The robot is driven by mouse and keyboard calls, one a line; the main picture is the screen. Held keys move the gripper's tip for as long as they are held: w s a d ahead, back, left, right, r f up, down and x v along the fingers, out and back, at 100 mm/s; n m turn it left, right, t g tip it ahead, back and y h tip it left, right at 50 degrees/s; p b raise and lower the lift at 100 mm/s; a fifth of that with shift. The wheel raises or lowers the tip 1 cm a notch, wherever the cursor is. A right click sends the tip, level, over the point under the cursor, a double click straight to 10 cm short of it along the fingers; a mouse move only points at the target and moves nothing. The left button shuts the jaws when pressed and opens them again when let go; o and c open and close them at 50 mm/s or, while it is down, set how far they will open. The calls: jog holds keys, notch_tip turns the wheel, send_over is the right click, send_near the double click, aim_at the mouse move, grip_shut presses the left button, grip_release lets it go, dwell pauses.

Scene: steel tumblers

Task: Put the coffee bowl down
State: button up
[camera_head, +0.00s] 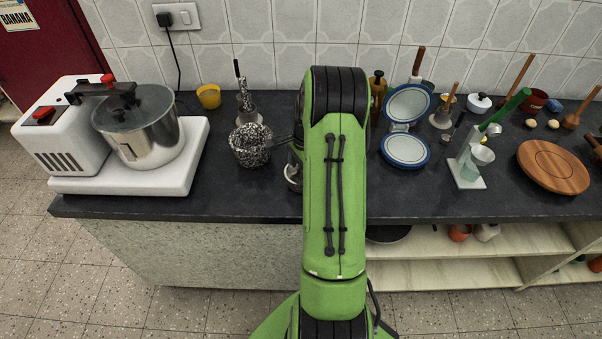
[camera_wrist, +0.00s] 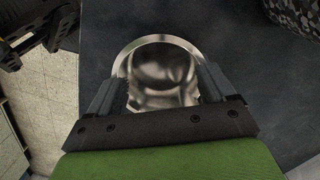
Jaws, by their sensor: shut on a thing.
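The coffee bowl (camera_wrist: 165,66) is a shiny round steel vessel, seen from above in the wrist view with its open mouth and bright rim showing. The two fingers of my gripper (camera_wrist: 158,82) are shut on it, one on each side. In the head view, a small part of the bowl (camera_head: 292,178) shows left of my green arm, near the counter's front edge. The rest of it and most of the gripper are hidden by the arm. I cannot tell whether the bowl's base touches the counter.
The dark counter (camera_head: 225,203) has free room left of the bowl. A speckled pot (camera_head: 251,152) stands close by, left and behind. A white mixer with a steel pot (camera_head: 150,135) is farther left. Blue-rimmed dishes (camera_head: 404,150) and a wooden board (camera_head: 553,166) stand to the right.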

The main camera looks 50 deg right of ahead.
jog(key=shift+a+f, duration=0.1)
jog(key=shift+f, duration=0.15)
jog(key=shift+f, duration=0.15)
jog(key=o, duration=1)
notch_tip(320, 180, up, 12)
jog(key=d+p, duration=0.1)
jog(key=p, duration=0.2)
jog(key=a+r+n+h, duration=0.1)
jog(key=a+r+n, duration=0.4)
jog(key=a+r, duration=0.25)
jog(key=s+a+r+n+t+h, duration=0.1)
jog(key=a+r+n, duration=0.2)
jog(key=a, duration=0.3)
jog(key=s+a+r+n+t, duration=0.1)
jog(key=s+a+r+n, duration=0.15)
jog(key=a, duration=0.35)
jog(key=s+a+n+t, duration=0.1)
jog(key=s+a+n, duration=0.2)
jog(key=s, duration=0.1)
jog(key=s+a+n+t, duration=0.1)
jog(key=s+a+n, duration=0.3)
jog(key=s+a+n+t, duration=0.1)
jog(key=s+a+n, duration=0.2)
jog(key=s+n, duration=0.1)
jog(key=shift+a+r+y, duration=0.15)
jog(key=shift+y, duration=0.15)
